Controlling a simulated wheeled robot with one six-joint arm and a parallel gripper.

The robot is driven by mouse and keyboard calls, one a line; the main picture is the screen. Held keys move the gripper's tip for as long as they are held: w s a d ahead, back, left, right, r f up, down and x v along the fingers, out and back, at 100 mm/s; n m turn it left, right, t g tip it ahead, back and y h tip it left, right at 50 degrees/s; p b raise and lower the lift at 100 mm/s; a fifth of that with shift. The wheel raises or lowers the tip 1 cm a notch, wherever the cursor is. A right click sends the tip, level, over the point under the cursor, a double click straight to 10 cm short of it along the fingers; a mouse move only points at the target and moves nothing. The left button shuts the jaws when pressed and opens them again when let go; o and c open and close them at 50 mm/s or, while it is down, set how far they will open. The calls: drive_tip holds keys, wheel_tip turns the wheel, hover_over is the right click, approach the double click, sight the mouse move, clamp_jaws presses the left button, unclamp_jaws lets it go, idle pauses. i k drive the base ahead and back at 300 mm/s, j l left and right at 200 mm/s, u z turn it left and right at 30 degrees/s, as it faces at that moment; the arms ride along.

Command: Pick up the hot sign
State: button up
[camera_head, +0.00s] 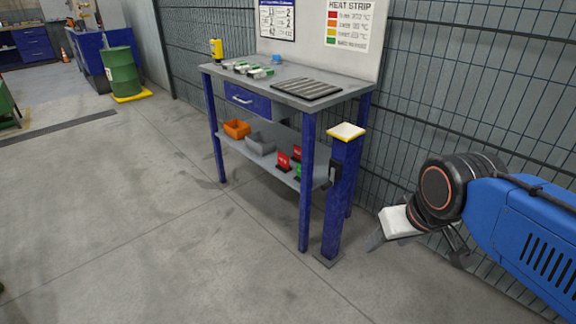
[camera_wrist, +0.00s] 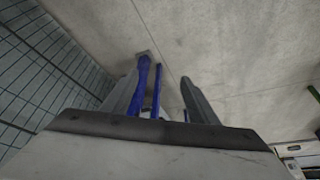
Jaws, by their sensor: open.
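Two small red signs stand on the lower shelf (camera_head: 240,147) of the blue runout table, the nearer one (camera_head: 283,162) and one behind it (camera_head: 297,152). A green sign (camera_head: 298,171) stands beside them, partly hidden by a table leg. The lettering is too small to read, so I cannot tell which is the hot sign. My gripper (camera_head: 416,248) is right of the table, apart from it and from the signs. In the wrist view my gripper (camera_wrist: 160,86) has its fingers spread, with nothing held between them.
A blue post (camera_head: 343,200) with a yellow-edged top stands at the table's right front, between my gripper and the shelf. Orange (camera_head: 237,129) and grey (camera_head: 259,144) bins sit left of the signs. A mesh fence (camera_head: 450,90) runs behind. The floor in front is clear.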

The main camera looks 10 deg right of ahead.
sight(283, 160)
drive_tip(key=i+u, duration=0.1)
drive_tip(key=u, duration=0.5)
drive_tip(key=l+u, duration=0.15)
drive_tip(key=u, duration=0.5)
drive_tip(key=l+u, duration=0.1)
drive_tip(key=u, duration=0.5)
drive_tip(key=l+u, duration=0.2)
drive_tip(key=u, duration=0.45)
drive_tip(key=l+u, duration=0.15)
drive_tip(key=u, duration=0.45)
drive_tip(key=l+u, duration=0.1)
drive_tip(key=u, duration=0.55)
drive_tip(key=k+l+u, duration=0.1)
drive_tip(key=u, duration=1.8)
drive_tip(key=i+l+u, duration=0.35)
drive_tip(key=i, duration=0.2)
drive_tip(key=k, duration=0.4)
